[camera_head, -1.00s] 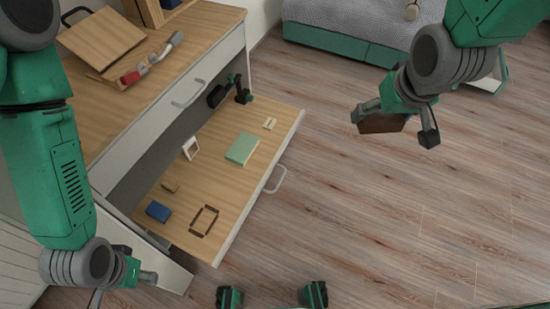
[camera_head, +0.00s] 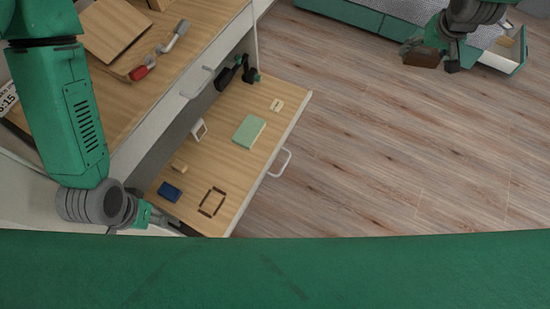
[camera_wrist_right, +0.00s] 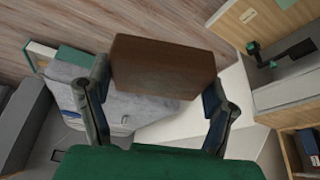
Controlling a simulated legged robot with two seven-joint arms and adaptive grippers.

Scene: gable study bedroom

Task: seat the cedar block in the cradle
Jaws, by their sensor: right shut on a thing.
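The brown cedar block (camera_head: 421,59) is held between the fingers of my right gripper (camera_head: 427,56), high over the floor at the upper right. In the right wrist view the block (camera_wrist_right: 163,67) spans the gap between both fingers of the gripper (camera_wrist_right: 158,98). A dark brown rectangular frame (camera_head: 202,206), which looks like the cradle, lies empty on the open drawer, far from the block. My left gripper (camera_head: 160,219) is by the drawer's near left corner. Its fingers are small and partly hidden, so their opening is unclear.
The pulled-out drawer (camera_head: 268,118) also holds a blue block (camera_head: 169,191), a tan block (camera_head: 179,166), a small white frame (camera_head: 199,131), a green book-like block (camera_head: 249,132) and a pale piece (camera_head: 277,105). Its handle (camera_head: 281,163) sticks out. The wooden floor (camera_head: 390,150) is clear.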

